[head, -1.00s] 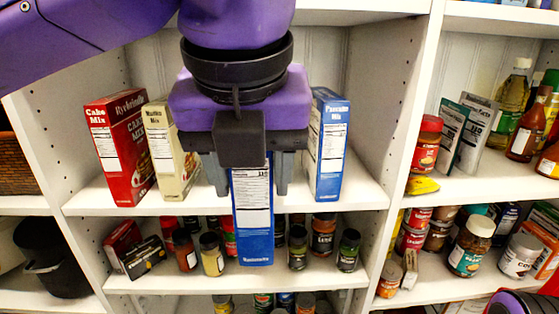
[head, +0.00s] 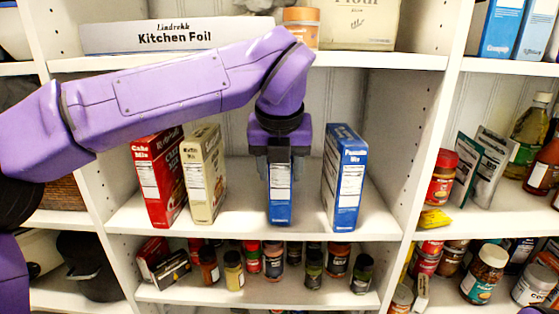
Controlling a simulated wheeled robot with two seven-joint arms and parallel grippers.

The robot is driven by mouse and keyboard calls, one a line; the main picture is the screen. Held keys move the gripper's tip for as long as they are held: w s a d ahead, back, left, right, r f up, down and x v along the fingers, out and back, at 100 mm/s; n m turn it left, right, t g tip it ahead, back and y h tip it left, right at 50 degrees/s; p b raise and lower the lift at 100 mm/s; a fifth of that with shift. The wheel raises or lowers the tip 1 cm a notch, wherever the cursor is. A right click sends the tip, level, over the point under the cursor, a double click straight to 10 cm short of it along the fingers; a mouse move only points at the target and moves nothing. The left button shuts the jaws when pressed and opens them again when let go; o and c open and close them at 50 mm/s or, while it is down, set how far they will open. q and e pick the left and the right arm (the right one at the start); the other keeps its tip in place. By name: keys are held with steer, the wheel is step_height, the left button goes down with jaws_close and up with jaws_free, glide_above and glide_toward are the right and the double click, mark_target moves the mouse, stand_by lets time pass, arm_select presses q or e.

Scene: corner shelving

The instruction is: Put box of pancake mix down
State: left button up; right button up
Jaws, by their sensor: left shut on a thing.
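The blue box of pancake mix (head: 280,203) is upright in the fingers of my left gripper (head: 280,168), over the middle shelf (head: 245,228) between other boxes. The gripper comes down from above and is shut on its upper part, which is partly hidden. The box's lower end is at or just above the shelf; I cannot tell if it touches. A second blue pancake mix box (head: 345,175) stands to its right, with a gap between. My right gripper is not in view.
A red cake mix box (head: 158,185) and a cream muffin mix box (head: 204,180) stand to the left on the same shelf. Spice jars (head: 233,272) fill the shelf below. A kitchen foil box (head: 178,37) lies on the shelf above. Side panels bound the bay.

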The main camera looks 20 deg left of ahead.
arm_select(q)
steer(key=shift+s+f, duration=0.1)
steer(key=shift+s, duration=0.2)
steer(key=o, duration=1.5)
steer(key=shift+w, duration=0.1)
steer(key=shift+c, duration=0.2)
steer(key=shift+d+r, duration=0.1)
steer(key=shift+r, duration=0.3)
steer(key=s+d+b, duration=0.3)
steer(key=s+b, duration=0.2)
steer(key=s, duration=0.7)
steer(key=shift+d+r+b, duration=0.2)
steer(key=shift+r+b, duration=0.1)
steer(key=shift+r, duration=0.05)
